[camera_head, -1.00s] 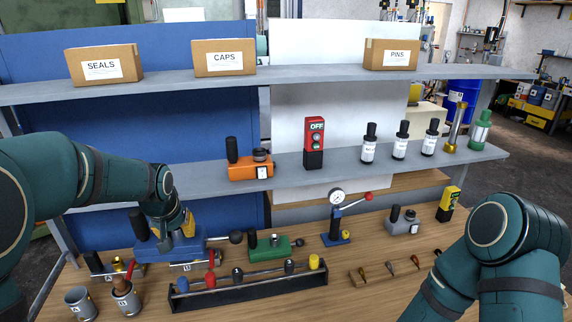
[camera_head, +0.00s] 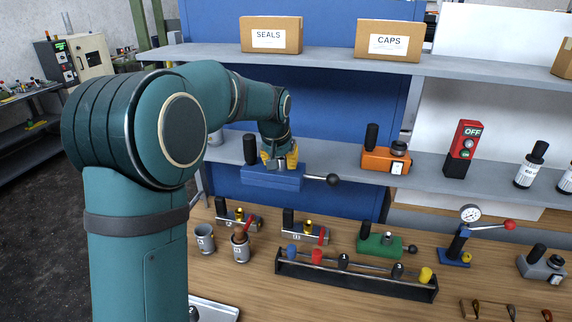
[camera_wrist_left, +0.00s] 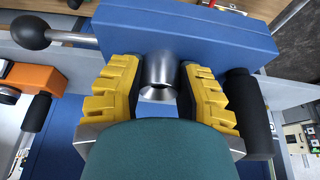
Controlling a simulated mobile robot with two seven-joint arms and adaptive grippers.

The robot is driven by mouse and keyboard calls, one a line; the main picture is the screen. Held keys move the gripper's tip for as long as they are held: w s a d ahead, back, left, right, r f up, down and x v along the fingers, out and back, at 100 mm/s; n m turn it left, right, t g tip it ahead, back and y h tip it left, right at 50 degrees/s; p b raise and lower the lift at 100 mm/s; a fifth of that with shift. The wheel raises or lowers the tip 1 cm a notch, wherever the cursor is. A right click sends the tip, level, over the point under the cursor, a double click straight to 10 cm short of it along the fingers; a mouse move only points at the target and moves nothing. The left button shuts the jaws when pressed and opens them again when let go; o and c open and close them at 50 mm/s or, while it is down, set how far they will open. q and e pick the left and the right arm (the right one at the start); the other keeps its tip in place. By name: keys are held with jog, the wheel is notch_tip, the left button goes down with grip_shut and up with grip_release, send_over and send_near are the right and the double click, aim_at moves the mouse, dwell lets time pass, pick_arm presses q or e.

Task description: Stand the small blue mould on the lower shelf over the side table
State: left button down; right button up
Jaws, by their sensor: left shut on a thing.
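The small blue mould (camera_head: 273,179) has a black upright handle and a side rod with a black ball. My left gripper (camera_head: 279,160) is shut on it from above and holds it at about the height of the lower shelf (camera_head: 436,178), at that shelf's left part. In the left wrist view the yellow fingers (camera_wrist_left: 160,78) sit either side of the metal post on the blue mould (camera_wrist_left: 190,35). Whether its underside touches the shelf or is in front of it I cannot tell. My right gripper is out of view.
An orange mould (camera_head: 386,160) stands on the lower shelf to the right, then a red OFF switch box (camera_head: 462,149). The upper shelf (camera_head: 325,57) with boxes is above. The side table (camera_head: 255,290) below carries cups, clamps, a green mould (camera_head: 380,244) and a black rack (camera_head: 355,277).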

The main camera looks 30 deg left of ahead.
pick_arm(q)
jog(key=w+a, duration=0.1)
jog(key=w, duration=0.2)
jog(key=w+p, duration=0.1)
jog(key=w, duration=0.3)
jog(key=w+a+p, duration=0.1)
jog(key=w, duration=0.2)
jog(key=shift+w+a+r, duration=0.15)
jog(key=shift+w+a, duration=0.2)
jog(key=shift+w+a+p, duration=0.2)
jog(key=shift+w+p, duration=0.25)
jog(key=shift+w, duration=0.45)
jog(key=shift+w+a+p, duration=0.2)
jog(key=shift+w+p, duration=0.25)
jog(key=shift+w, duration=0.4)
jog(key=shift+f, duration=0.75)
jog(key=shift+f, duration=0.1)
jog(key=c, duration=0.7)
grip_release()
jog(key=shift+f, duration=0.15)
jog(key=shift+c, duration=0.2)
jog(key=shift+s, duration=0.1)
jog(key=v, duration=1.2)
jog(key=shift+s+d, duration=0.1)
